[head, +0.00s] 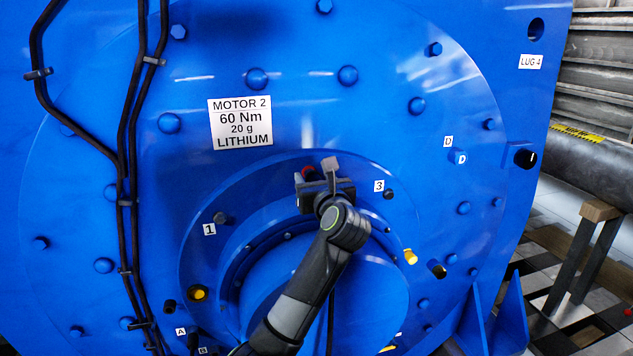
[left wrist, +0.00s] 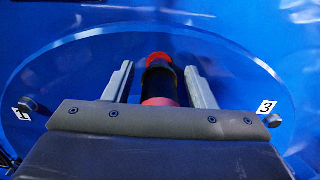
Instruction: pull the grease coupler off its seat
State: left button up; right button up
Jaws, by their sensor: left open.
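The grease coupler (left wrist: 160,82), as I take it, is a black cylinder with red at both ends in the left wrist view. In the head view only a bit of its red (head: 309,173) shows, between markers 1 and 3 on the motor's round flange. My left gripper (left wrist: 160,74) is open, with one grey finger on each side of the coupler and a visible gap on both sides. In the head view the left gripper (head: 319,172) covers most of the coupler and its seat. My right gripper is in neither view.
The blue motor face (head: 310,110) carries many bolt heads, a white label plate (head: 240,122) and black cables (head: 125,170) at left. Yellow fittings (head: 410,257) and black plugs (head: 437,269) sit around the flange. A wooden-topped stand (head: 600,211) is at right.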

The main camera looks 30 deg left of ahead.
pick_arm(q)
jog(key=shift+a, duration=0.1)
dwell(0.5)
grip_shut()
dwell(0.3)
jog(key=shift+f+p, duration=0.1)
jog(key=shift+p, duration=0.2)
jog(key=shift+s+f, duration=0.15)
jog(key=shift+f, duration=0.2)
jog(key=shift+v, duration=1.2)
jog(key=shift+s+d+r+p, duration=0.15)
jog(key=shift+s+d+p, duration=0.2)
jog(key=shift+d, duration=0.4)
jog(key=shift+s+d, duration=0.35)
jog(key=shift+s, duration=0.05)
